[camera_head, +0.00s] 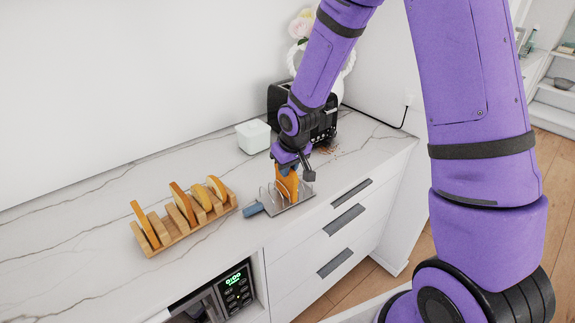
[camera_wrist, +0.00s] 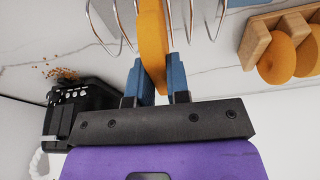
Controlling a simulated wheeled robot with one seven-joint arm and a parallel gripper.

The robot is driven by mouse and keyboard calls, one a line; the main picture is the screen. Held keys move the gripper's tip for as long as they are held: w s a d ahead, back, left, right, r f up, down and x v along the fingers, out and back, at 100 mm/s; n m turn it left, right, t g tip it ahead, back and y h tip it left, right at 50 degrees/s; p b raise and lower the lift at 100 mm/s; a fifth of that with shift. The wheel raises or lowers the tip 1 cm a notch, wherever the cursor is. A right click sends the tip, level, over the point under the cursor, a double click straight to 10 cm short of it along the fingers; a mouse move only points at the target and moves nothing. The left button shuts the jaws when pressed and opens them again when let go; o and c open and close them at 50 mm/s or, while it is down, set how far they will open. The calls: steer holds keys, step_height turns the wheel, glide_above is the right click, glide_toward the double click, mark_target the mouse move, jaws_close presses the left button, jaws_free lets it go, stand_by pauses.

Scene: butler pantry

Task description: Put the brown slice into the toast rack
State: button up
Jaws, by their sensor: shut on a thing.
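My gripper (camera_wrist: 158,82) is shut on the brown slice (camera_wrist: 152,40), an orange-brown piece held upright between its blue fingers. In the head view, the slice (camera_head: 287,184) is at the wire toast rack (camera_head: 295,208), below my gripper (camera_head: 293,172). In the wrist view, wire loops of the toast rack (camera_wrist: 120,30) stand on both sides of the slice. The slice's lower edge is hidden, so I cannot tell whether it touches the rack's base.
A wooden holder (camera_head: 160,245) with several bread slices stands to the left. A blue object (camera_head: 253,210) lies beside the toast rack. A white box (camera_head: 252,137) and a black toaster (camera_head: 325,125) stand behind. The counter's front edge is close to the rack.

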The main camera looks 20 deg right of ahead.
steer(key=o, duration=0.8)
steer(key=shift+c, duration=0.2)
steer(key=s+d+r, duration=0.1)
steer(key=s+r, duration=0.3)
steer(key=r, duration=0.4)
steer(key=s+d+r+m+t+h, duration=0.1)
steer(key=s+d+r, duration=0.1)
steer(key=s+r, duration=0.35)
steer(key=s+d+r, duration=0.1)
steer(key=s+r, duration=0.2)
steer(key=r, duration=0.6)
steer(key=s+d+r, duration=0.1)
steer(key=s+r, duration=0.1)
steer(key=s, duration=0.3)
steer(key=s+r+m+t, duration=0.1)
steer(key=s+r, duration=0.1)
steer(key=s, duration=0.3)
steer(key=s+d+r, duration=0.1)
steer(key=s+r, duration=0.2)
steer(key=s, duration=0.3)
steer(key=shift+d+m, duration=0.35)
steer(key=shift+m, duration=0.05)
